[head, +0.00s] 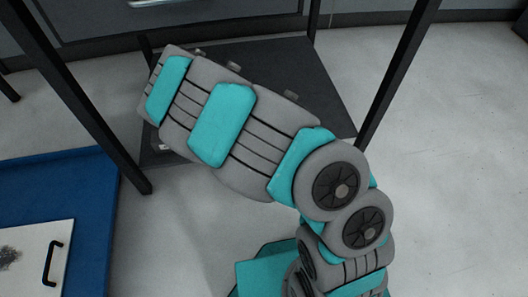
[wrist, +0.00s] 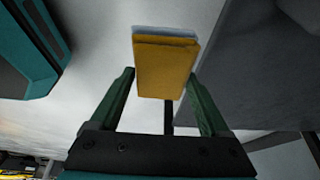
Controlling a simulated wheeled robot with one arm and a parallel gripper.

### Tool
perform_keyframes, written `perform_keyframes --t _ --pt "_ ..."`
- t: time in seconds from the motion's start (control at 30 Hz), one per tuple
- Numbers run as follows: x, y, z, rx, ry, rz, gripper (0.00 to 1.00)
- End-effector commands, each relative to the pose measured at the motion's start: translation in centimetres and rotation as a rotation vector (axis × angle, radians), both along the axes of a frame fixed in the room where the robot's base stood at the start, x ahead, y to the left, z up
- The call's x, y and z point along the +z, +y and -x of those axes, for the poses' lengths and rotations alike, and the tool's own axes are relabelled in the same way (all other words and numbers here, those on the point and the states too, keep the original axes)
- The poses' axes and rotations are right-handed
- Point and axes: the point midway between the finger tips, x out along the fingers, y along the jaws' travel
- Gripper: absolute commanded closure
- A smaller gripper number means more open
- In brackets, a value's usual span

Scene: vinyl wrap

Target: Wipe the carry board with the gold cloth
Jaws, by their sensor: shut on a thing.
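The gold cloth (wrist: 165,72) is a folded flat pad with a pale grey-blue layer along its far edge. My gripper (wrist: 161,76) is shut on it in the wrist view, one green finger at each side. The gripper and cloth are hidden behind my arm in the head view. The carry board (head: 38,252) is a white panel with a black handle at the lower left of the head view, cut by the frame edge. A dark smudge (head: 10,257) marks its surface. The cloth is apart from the board, well up and to its right.
The board lies on a blue surface (head: 90,200) at the left. A black-legged frame with a dark low shelf (head: 270,62) stands beyond and under my arm; its legs rise at left and right. Grey floor (head: 440,150) is clear at the right.

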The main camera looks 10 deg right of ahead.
Motion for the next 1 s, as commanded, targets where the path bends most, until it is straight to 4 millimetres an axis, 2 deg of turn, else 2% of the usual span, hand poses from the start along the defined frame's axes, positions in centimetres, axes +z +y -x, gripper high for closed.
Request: perform_keyframes --t 0.03,0.07,0.43,1.0 --pt "0.0 -0.01 -0.01 0.0 0.0 0.0 0.73" --pt "-0.01 -0.01 0.0 0.0 0.0 0.0 0.23" --pt "0.0 -0.02 -0.01 0.0 0.0 0.0 0.64" --pt "0.0 -0.02 0.0 0.0 0.0 0.0 0.65"
